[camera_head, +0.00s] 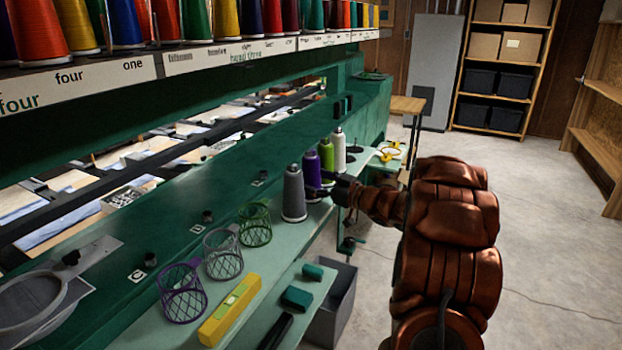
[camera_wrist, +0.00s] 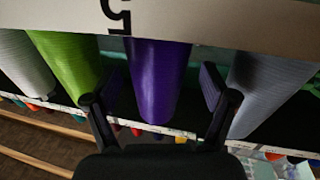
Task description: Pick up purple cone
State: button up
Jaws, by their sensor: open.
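The purple cone (camera_head: 312,169) stands on the green shelf in the head view, between a grey cone and a green cone. My gripper (camera_head: 324,186) is at the near side of the row, close to the purple cone and partly covering its lower part. In the wrist view the purple cone (camera_wrist: 157,70) shows between the two black fingers of my gripper (camera_wrist: 160,82). The fingers are open, one on each side of it. I cannot tell whether either finger touches it.
The grey cone (camera_head: 293,194), green cone (camera_head: 327,158) and white cone (camera_head: 339,150) stand close beside it. Wire baskets, such as the purple one (camera_head: 182,295), and a yellow level (camera_head: 230,310) lie nearer. Open concrete floor (camera_head: 545,215) is at right.

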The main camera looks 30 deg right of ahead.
aim_at(311, 150)
jog(key=shift+x, duration=1.05)
jog(key=shift+d, duration=0.1)
jog(key=shift+c, duration=0.2)
jog(key=c, duration=1.3)
jog(key=shift+r, duration=0.1)
notch_tip(311, 150, up, 10)
jog(key=shift+f, duration=0.1)
